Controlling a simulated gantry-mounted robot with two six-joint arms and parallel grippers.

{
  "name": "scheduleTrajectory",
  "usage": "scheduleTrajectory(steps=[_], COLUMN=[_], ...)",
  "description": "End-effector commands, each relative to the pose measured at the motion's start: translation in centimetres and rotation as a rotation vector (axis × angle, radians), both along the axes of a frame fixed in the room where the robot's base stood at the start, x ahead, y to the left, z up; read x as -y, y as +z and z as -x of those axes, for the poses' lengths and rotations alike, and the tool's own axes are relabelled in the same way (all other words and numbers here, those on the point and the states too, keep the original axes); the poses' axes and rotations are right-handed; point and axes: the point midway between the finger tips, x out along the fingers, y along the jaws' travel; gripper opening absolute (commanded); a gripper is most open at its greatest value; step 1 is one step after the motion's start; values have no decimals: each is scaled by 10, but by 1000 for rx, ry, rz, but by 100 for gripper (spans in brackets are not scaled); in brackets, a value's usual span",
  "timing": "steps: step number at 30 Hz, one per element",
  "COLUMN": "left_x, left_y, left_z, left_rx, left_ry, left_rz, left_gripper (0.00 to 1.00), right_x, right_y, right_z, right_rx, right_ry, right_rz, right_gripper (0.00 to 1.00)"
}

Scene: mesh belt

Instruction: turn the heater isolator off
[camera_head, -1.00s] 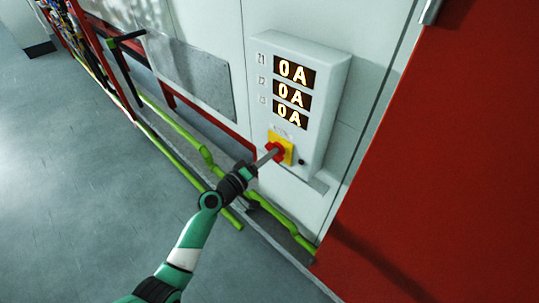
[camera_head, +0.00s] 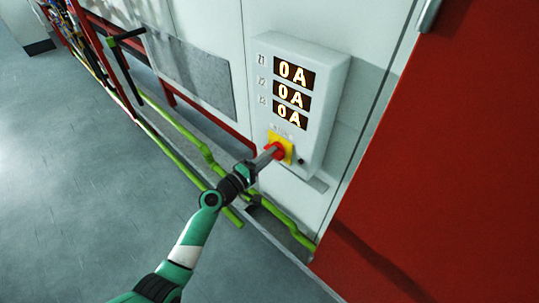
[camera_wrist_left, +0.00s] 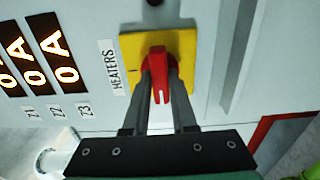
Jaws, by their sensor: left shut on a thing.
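The heater isolator is a red rotary handle (camera_head: 277,150) on a yellow plate (camera_head: 286,146), low on a grey wall box (camera_head: 322,95). In the left wrist view the red handle (camera_wrist_left: 157,68) sits on the yellow plate (camera_wrist_left: 184,48) beside a "HEATERS" label (camera_wrist_left: 113,65). My left gripper (camera_head: 270,154) is at the handle. In the left wrist view its two fingers (camera_wrist_left: 158,88) are shut on the red handle, one on each side. Three displays (camera_head: 292,92) on the box each read 0A. My right gripper is not in view.
A large red panel (camera_head: 450,150) stands to the right of the box. Green pipes (camera_head: 200,145) run low along the wall below and left. A small black knob (camera_head: 301,161) is beside the yellow plate. The grey floor (camera_head: 80,190) at left is clear.

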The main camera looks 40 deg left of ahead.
Motion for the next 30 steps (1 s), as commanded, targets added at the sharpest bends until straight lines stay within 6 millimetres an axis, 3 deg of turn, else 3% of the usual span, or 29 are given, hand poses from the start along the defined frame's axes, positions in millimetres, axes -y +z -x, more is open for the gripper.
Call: scheduleTrajectory(steps=[8,9,13,23,26,30], left_x=[0,0,0,0,0,0], left_y=[1,1,0,0,1,1], left_z=[0,0,0,2,13,42], left_rx=[1,1,1,0,-1,-2], left_ry=[0,0,0,0,1,3], left_rz=[4,4,3,1,2,3], left_gripper=[0,30,54,55,55,55], right_x=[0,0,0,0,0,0], right_y=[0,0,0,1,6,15], right_z=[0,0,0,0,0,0], right_rx=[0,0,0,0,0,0], right_ry=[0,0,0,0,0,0], right_rz=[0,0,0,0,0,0], right_gripper=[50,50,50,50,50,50])
